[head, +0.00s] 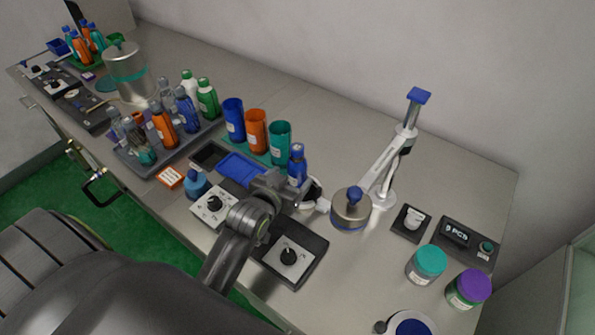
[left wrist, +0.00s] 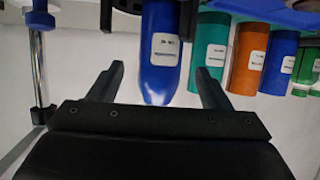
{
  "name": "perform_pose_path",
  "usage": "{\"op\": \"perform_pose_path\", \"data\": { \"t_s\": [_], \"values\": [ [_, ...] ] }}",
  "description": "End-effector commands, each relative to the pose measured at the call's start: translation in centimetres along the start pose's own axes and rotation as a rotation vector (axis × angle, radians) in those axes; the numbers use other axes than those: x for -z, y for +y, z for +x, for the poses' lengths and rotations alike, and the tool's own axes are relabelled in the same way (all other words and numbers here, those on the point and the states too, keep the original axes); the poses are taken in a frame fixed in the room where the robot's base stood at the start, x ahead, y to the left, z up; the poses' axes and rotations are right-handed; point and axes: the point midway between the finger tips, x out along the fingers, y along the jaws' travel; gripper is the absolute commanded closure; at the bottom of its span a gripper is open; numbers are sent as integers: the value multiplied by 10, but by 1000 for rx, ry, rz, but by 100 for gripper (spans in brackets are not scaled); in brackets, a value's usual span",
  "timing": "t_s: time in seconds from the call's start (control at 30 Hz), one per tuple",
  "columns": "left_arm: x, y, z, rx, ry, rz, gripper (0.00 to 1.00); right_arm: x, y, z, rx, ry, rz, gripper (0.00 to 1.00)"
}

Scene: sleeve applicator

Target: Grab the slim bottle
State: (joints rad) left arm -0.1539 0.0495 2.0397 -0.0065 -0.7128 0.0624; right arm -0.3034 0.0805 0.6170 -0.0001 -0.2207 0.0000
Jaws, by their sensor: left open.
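A slim blue bottle (head: 297,161) with a white label stands upright just beyond my left gripper (head: 282,186) in the head view. In the left wrist view the blue bottle (left wrist: 160,48) shows between the two spread fingers of my left gripper (left wrist: 161,70). The fingers are open, with visible gaps on both sides of the bottle. The bottle's lower part is partly hidden by the gripper in the head view. My right gripper is not in view.
Blue, orange and teal cylinders (head: 256,132) stand close behind the bottle. A tray (head: 150,166) of bottles lies left. A white-armed device with a metal drum (head: 351,212) stands close on the right. Jars with teal (head: 430,261) and purple lids stand at the front right.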

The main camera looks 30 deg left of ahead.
Motion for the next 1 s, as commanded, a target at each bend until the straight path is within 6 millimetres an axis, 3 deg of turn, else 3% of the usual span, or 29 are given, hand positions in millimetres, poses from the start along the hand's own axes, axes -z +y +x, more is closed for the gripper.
{"op": "perform_pose_path", "data": {
  "t_s": [0.37,0.7,1.0],
  "values": [
    [2,0,25,0,0,2,28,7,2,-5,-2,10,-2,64],
    [4,0,63,0,-1,1,28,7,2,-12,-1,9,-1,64],
    [3,0,69,0,0,0,28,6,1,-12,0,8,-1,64]
  ]
}}
